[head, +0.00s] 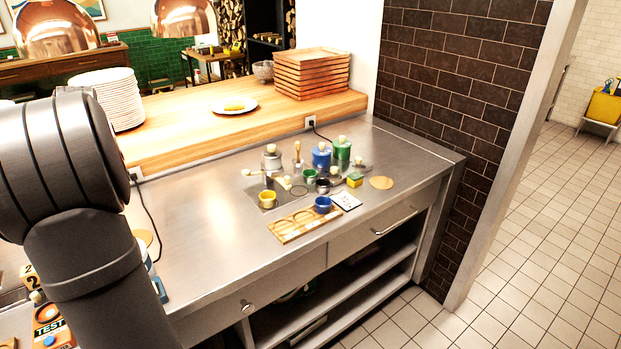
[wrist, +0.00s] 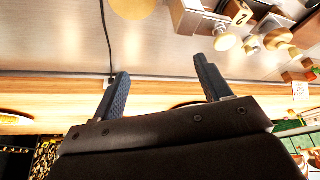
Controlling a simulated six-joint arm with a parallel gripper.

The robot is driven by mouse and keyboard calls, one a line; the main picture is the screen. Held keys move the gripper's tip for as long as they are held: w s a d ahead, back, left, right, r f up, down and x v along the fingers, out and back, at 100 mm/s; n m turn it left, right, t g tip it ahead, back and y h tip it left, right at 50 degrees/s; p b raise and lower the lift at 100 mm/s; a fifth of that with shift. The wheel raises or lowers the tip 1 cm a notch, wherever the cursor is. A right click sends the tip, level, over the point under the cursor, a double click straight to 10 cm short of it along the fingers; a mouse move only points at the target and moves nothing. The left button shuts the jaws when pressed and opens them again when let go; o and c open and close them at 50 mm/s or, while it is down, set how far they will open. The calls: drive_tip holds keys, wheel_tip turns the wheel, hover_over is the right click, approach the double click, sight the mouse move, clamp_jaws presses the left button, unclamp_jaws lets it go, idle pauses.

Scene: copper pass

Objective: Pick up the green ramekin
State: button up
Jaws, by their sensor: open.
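The small green ramekin (head: 310,176) stands on the steel counter in the head view, in the middle of a group of small items. It looks upright, with a dark cup beside it at the lower right. My gripper (wrist: 160,87) shows in the wrist view with its two dark fingers wide apart and nothing between them. It is over the counter near the wooden ledge, away from the ramekin. The ramekin cannot be made out in the wrist view. My arm fills the left of the head view, and the gripper itself is hidden there.
A yellow ramekin (head: 267,200), a blue ramekin (head: 322,205) at a wooden board (head: 285,235), and blue and green lidded canisters (head: 342,149) surround it. The steel counter (head: 215,235) left of the group is clear.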

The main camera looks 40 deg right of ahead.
drive_tip(key=c, duration=0.4)
drive_tip(key=w+d+f+m+h, duration=0.15)
drive_tip(key=d+m, duration=0.35)
drive_tip(key=d, duration=1.4)
drive_tip(key=d+f+m+h, duration=0.25)
drive_tip(key=d+m, duration=0.25)
drive_tip(key=d, duration=1.4)
drive_tip(key=s+d+f+m+h, duration=0.15)
drive_tip(key=s+d, duration=0.25)
drive_tip(key=d, duration=0.5)
drive_tip(key=s+d+m+h, duration=0.1)
drive_tip(key=s+d+m, duration=0.2)
drive_tip(key=d, duration=0.6)
approach(310, 171)
drive_tip(key=s+f, duration=0.1)
drive_tip(key=shift+a+x, duration=0.15)
drive_tip(key=shift+x, duration=1.45)
drive_tip(key=shift+a+x, duration=0.15)
drive_tip(key=shift+x, duration=1.4)
